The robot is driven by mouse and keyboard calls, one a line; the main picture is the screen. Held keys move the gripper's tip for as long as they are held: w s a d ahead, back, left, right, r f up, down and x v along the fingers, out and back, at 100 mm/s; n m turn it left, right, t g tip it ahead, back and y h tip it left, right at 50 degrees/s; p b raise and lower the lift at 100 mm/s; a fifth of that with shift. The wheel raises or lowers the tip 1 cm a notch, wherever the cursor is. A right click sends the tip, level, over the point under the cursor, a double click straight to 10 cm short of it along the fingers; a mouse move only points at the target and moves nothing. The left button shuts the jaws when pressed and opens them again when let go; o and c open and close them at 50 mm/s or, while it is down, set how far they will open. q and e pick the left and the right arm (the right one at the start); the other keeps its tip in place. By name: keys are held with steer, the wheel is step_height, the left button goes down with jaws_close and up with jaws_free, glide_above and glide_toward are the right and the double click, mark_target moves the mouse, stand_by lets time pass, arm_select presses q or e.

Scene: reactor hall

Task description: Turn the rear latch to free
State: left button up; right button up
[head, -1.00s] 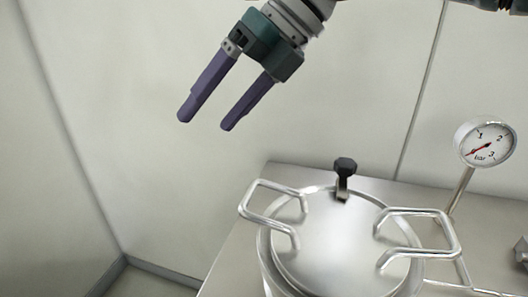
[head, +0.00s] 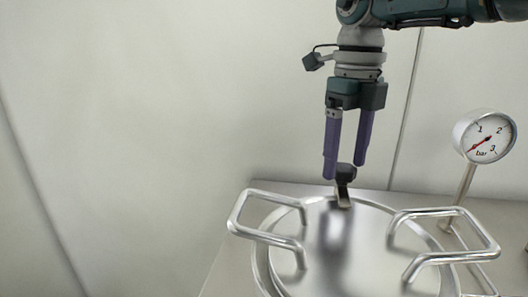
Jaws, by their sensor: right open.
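The rear latch (head: 345,174) has a black knob on a metal clip at the back rim of the round steel lid (head: 350,250). My right gripper (head: 344,171) points straight down over it with purple fingers. The fingers are open; the left one is beside the knob and the right one ends a little higher. I cannot tell whether either finger touches the knob. My left gripper does not show.
Two steel loop handles stand up from the vessel, one at the left (head: 255,232) and one at the right (head: 445,240). A pressure gauge (head: 484,136) on a stem stands at the right. Pale walls rise behind the steel table (head: 225,265).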

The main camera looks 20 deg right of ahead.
steer(key=shift+f, duration=0.3)
jaws_close()
stand_by(0.5)
